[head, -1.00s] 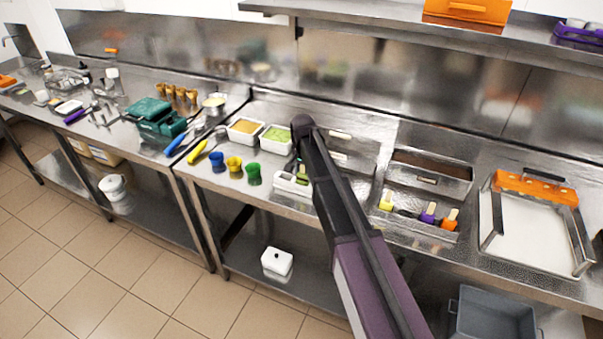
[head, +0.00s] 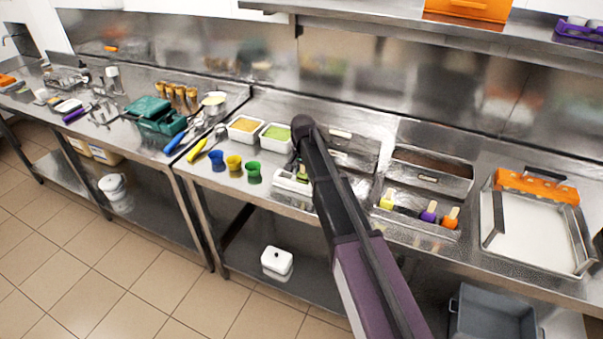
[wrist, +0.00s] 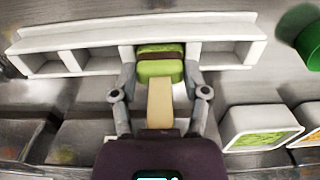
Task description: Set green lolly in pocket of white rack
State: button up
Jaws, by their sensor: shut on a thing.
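The white rack (wrist: 93,38) lies across the top of the wrist view, with a row of open pockets. In the head view the rack (head: 287,184) sits near the counter's front edge, partly hidden by my arm. The green lolly (wrist: 160,69) has a brown band and a pale stick that points toward my wrist. My gripper (wrist: 160,62) is shut on the green lolly, one finger on each side. The lolly lines up with a middle pocket of the rack, its far end between the pocket walls. I cannot tell whether it touches the bottom.
Tubs of orange (head: 246,126) and green (head: 278,134) filling stand behind the rack. Blue, yellow and green cups (head: 253,172) stand to its left. A metal mould (head: 440,172) with several lollies beside it and a framed white tray (head: 530,235) are to the right.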

jog(key=shift+f, duration=0.2)
dwell(0.4)
dwell(0.3)
jog(key=o, duration=1.1)
jog(key=shift+o, duration=0.2)
jog(key=shift+s, duration=0.15)
